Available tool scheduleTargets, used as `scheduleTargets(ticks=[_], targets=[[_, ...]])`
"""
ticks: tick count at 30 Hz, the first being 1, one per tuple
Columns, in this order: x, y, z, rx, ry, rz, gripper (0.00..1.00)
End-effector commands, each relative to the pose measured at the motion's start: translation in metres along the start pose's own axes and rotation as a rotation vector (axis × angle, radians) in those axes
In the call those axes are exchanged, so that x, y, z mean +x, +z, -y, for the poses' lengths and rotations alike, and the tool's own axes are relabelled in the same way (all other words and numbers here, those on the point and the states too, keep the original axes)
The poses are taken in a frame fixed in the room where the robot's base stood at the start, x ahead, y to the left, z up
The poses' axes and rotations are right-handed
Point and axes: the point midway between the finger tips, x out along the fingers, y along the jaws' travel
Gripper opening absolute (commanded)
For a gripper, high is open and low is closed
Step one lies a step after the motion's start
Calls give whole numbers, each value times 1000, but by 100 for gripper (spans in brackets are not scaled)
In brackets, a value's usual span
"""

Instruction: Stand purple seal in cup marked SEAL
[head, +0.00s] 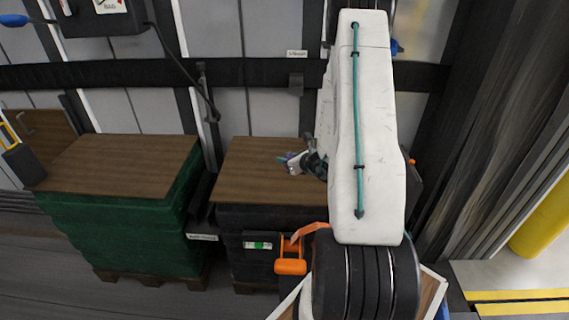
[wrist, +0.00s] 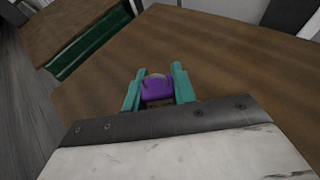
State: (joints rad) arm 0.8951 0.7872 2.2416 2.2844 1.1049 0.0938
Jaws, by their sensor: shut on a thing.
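My gripper (wrist: 158,88) is shut on the purple seal (wrist: 156,89), which sits between its two teal fingers in the wrist view. The seal's lower part is hidden by my gripper's body. In the head view my gripper (head: 283,160) is small and partly hidden by my white arm, with a bit of purple at its tip. It is over the brown wooden top (head: 262,180) of the black stack; I cannot tell how high. I see no cup marked SEAL in either view.
A green crate stack with a brown top (head: 120,165) stands to the left, with a gap between it and the black stack. An orange handle (head: 290,262) sticks out at the front of the black stack. A dark strapped wall is behind. The wooden top around my gripper looks bare.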

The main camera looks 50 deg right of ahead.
Motion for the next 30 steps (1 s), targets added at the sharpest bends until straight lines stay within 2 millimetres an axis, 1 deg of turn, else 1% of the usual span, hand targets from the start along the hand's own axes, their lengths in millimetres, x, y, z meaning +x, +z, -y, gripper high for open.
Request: scheduleTargets(ticks=[3,9,20,21,23,30], targets=[[2,-7,4,2,-4,-1,5],[11,-32,5,4,-6,-2,5],[14,-36,3,2,-4,0,5],[14,-36,3,1,-4,0,32],[14,-35,3,1,-3,0,48],[14,-35,2,1,-3,0,48]])
